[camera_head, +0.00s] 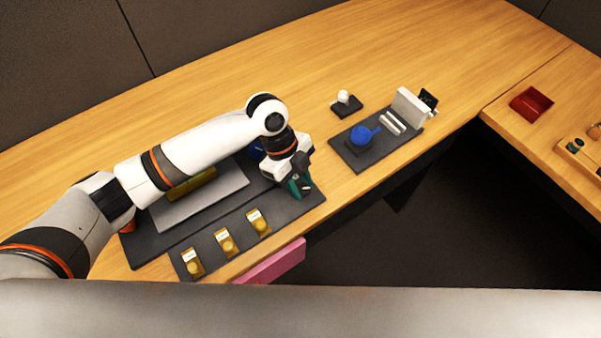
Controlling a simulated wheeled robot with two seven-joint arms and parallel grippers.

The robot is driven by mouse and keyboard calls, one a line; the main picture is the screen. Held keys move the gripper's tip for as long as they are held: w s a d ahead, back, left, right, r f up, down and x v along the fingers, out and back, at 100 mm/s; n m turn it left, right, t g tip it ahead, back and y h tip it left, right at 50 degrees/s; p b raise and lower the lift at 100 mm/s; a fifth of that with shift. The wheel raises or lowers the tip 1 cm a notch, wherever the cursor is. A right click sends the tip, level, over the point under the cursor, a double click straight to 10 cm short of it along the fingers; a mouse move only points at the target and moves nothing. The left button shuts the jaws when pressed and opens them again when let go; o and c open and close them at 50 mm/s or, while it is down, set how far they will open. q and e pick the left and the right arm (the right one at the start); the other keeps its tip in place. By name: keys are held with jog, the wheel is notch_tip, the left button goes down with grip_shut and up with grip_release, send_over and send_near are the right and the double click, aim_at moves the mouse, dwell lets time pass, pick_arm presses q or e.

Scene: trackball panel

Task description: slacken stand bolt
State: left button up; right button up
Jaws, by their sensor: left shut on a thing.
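My left gripper (300,187) reaches in from the left and points down over the right end of a dark panel (312,201). It is shut on a small teal-green thing (294,187), mostly hidden by the fingers. A white upright block (408,107) with a black part (428,98) behind its right side stands at the far end of a dark mat (357,160). I cannot make out which part is the stand bolt. My right gripper is not in view.
A blue ball-like thing (361,134) and pale bars (393,123) are on the mat. A white knob (343,97) sits on a small dark base behind it. Yellow tagged pieces (225,243) line the panel's front. A pink drawer-like block (272,264) juts from the edge. A red tray (531,104) is right.

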pick_arm(q)
jog(key=n+t+p, duration=0.1)
jog(key=n+p, duration=0.2)
jog(key=n+t+p, duration=0.1)
jog(key=n+p, duration=0.2)
jog(key=p, duration=0.1)
jog(key=n+t+p, duration=0.1)
jog(key=n+p, duration=0.2)
jog(key=shift+s+r+h, duration=0.3)
jog(key=shift+s+h, duration=0.05)
jog(key=shift+h, duration=0.05)
jog(key=shift+f+n+t+p, duration=0.2)
jog(key=shift+n+t+p, duration=0.6)
jog(key=shift+n+p, duration=0.85)
jog(key=shift+y, duration=0.3)
jog(key=o, duration=1)
jog(key=shift+s+f, duration=0.1)
jog(key=shift+a, duration=0.1)
jog(key=b+v, duration=0.1)
jog(key=v, duration=1.1)
jog(key=shift+b, duration=0.3)
